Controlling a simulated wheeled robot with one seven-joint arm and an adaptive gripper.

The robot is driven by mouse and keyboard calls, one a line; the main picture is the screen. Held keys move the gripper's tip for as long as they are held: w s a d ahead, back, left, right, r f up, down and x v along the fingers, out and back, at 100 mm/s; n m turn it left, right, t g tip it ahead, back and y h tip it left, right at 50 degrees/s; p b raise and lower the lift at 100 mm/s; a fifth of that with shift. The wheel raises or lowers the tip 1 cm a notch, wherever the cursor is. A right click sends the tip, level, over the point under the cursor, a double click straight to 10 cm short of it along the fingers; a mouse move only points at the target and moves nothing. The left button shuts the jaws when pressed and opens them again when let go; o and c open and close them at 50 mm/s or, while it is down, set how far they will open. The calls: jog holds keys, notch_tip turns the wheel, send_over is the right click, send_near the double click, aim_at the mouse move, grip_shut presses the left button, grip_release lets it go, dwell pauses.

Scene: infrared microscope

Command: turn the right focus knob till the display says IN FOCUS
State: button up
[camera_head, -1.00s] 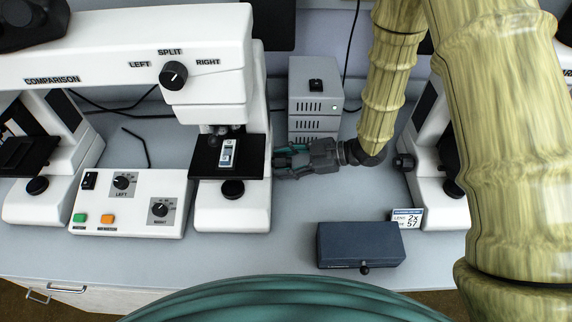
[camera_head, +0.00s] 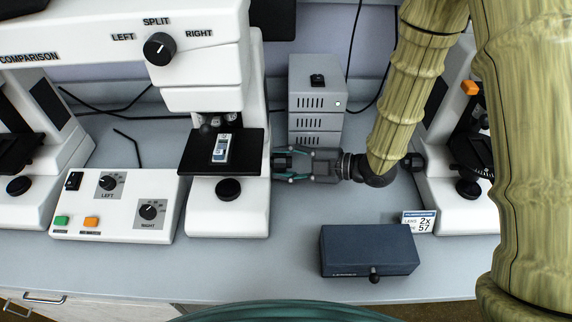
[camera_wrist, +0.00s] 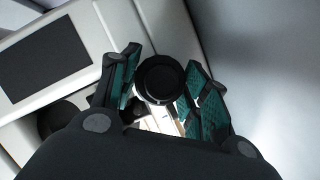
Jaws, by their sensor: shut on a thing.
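The comparison microscope's right body (camera_head: 228,207) is white, with a black stage (camera_head: 192,163) holding a slide (camera_head: 221,149). My gripper (camera_head: 279,163) is at the right side of this body, with its fingers pointing left at it. In the wrist view, a round black knob (camera_wrist: 160,78) on the white body sits between the two teal-padded fingers (camera_wrist: 163,92), which are closed on it. The head view hides this knob behind the fingers. A display reading is not in view.
A grey box unit (camera_head: 316,105) stands just behind my gripper. A dark blue case (camera_head: 368,250) lies in front of it.

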dwell(0.4)
jog(key=o, duration=1)
jog(key=shift+d, duration=0.1)
jog(key=v, duration=0.7)
jog(key=shift+s+d, duration=0.1)
jog(key=shift+d, duration=0.05)
jog(key=shift+r, duration=0.1)
